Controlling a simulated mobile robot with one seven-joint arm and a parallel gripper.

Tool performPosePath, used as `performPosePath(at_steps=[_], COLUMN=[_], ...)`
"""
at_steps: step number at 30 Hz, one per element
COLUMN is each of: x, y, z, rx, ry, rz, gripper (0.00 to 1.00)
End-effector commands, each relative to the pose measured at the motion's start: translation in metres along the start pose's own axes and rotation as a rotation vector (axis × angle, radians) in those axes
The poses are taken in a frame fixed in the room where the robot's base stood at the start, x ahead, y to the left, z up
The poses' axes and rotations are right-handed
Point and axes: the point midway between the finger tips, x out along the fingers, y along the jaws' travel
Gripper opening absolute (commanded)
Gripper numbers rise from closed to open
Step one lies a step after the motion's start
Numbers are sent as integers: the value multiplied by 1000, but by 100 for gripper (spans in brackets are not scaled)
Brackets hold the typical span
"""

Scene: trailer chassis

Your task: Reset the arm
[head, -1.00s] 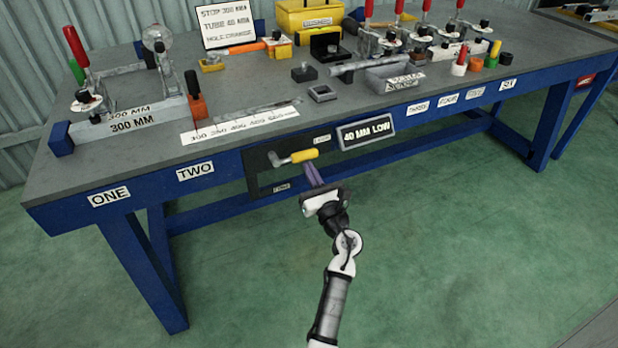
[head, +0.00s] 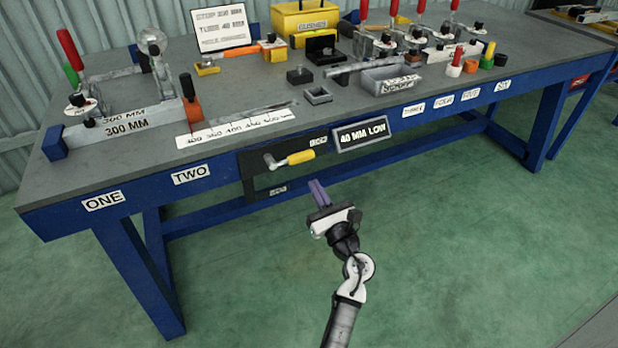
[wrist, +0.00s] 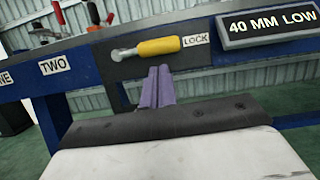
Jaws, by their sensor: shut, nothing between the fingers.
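My gripper (head: 319,194) is in front of the workbench, below its front edge. Its purple fingers are together with nothing between them, and they also show in the wrist view (wrist: 157,87). The fingers point toward the bench and are apart from it. Beyond them, a lever with a yellow handle (head: 300,157) is mounted on a black panel (head: 262,180) on the bench front. In the wrist view the yellow handle (wrist: 158,46) lies roughly level, just above the fingertips, beside a LOCK label (wrist: 196,40).
The blue-framed bench (head: 110,198) has a grey top carrying clamps, a 300 MM stop (head: 126,126), a yellow box (head: 305,20) and a grey tray (head: 392,80). A 40 MM LOW sign (head: 362,134) hangs at the front edge. The green floor (head: 480,230) around my arm is clear.

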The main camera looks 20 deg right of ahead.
Motion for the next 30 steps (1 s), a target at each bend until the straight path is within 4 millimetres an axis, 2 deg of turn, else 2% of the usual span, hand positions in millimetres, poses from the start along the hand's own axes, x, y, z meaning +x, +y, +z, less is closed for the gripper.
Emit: performPosePath(at_steps=[3, 9, 13, 18, 22, 25, 28, 30], x=[-30, -67, -81, -88, -88, -74, -43, -16], y=[-1, -1, -1, -1, -1, 10, 37, 67], z=[9, 21, 26, 29, 29, 40, 66, 94], rx=[0, -1, 0, 1, 1, 33, 129, 237], ry=[1, 1, 1, 0, 0, -35, -119, -198], rz=[-3, -2, 0, 0, 0, 27, 94, 169], gripper=[0, 0, 0, 0, 0, 0, 0, 0])
